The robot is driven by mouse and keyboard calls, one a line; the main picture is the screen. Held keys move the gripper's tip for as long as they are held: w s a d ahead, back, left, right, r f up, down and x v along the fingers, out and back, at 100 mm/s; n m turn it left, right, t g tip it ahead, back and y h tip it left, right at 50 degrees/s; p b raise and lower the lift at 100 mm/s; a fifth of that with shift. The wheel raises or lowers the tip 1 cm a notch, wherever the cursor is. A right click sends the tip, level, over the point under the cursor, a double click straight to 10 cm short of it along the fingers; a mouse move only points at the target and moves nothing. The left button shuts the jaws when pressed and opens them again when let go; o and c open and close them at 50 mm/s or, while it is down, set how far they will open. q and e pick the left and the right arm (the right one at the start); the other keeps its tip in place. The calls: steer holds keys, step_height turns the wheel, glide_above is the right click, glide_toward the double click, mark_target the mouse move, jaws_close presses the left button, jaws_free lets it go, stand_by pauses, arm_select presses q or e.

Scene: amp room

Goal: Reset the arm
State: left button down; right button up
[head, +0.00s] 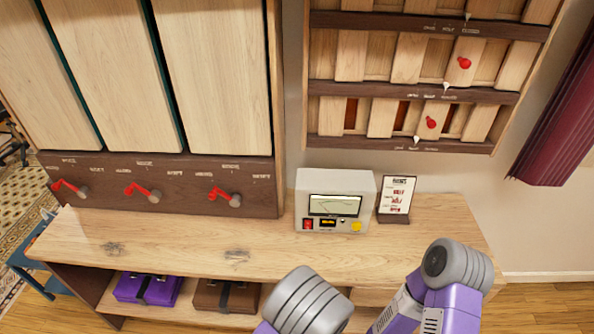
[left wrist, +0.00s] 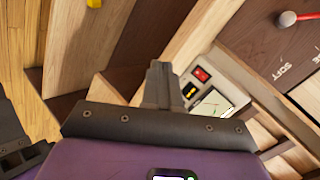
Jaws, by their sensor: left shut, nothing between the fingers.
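My left gripper (left wrist: 160,85) is in the left wrist view, its two dark fingers shut together with nothing held. It is not seen in the head view. Three red levers with grey knobs sit in a row on a dark panel: left (head: 68,187), middle (head: 143,191) and right (head: 224,196). One red lever (left wrist: 305,15) with a grey-white knob also shows at the top right of the left wrist view, clear of my fingers. Grey and purple links of my arms show at the bottom of the head view; my right gripper is out of view.
A wooden bench (head: 180,236) carries a grey meter box (head: 334,182), also in the left wrist view (left wrist: 228,86), and a framed card (head: 396,198). Purple (head: 128,290) and brown (head: 210,296) cases lie on the shelf below. A slatted rack (head: 411,92) hangs on the wall. The bench's left part is mostly clear.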

arm_select(q)
steer(key=s+a+f+n+g+h, duration=0.2)
steer(key=s+f+n+g, duration=0.3)
steer(key=n, duration=0.3)
steer(key=s+a+f+n+g+h, duration=0.2)
steer(key=s+a+f+n+g, duration=0.3)
steer(key=n, duration=0.3)
steer(key=shift+s+a+f+n, duration=0.25)
steer(key=shift+s+f+n, duration=0.2)
steer(key=shift+f, duration=0.25)
